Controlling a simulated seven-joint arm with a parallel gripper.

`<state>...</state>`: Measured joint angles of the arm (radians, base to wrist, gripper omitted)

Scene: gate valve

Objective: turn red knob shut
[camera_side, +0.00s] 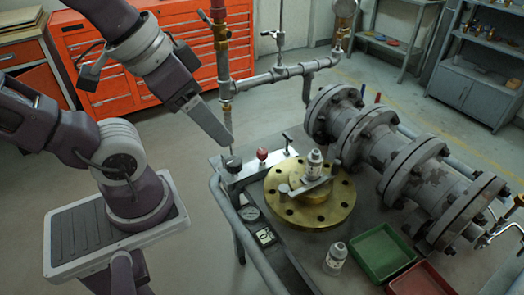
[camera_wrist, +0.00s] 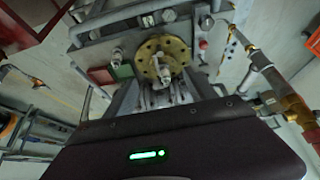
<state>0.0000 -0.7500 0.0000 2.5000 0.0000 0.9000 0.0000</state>
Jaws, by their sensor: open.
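The red knob (camera_side: 262,155) stands on a small grey manifold block at the back left of the cart, between a dark knob (camera_side: 234,164) on its left and a black T-handle (camera_side: 287,140) on its right. It also shows small in the wrist view (camera_wrist: 203,44), right of the brass flange. My gripper (camera_side: 229,142) points down, left of the red knob and just above the dark knob in the side view, apart from the red knob. In the wrist view my gripper (camera_wrist: 163,95) is open, with nothing seen held between its fingers.
Vertical pipes (camera_side: 225,75) rise behind my gripper. Large grey flanged pipework (camera_side: 400,160) fills the right. Green (camera_side: 382,250) and red trays sit at the front.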

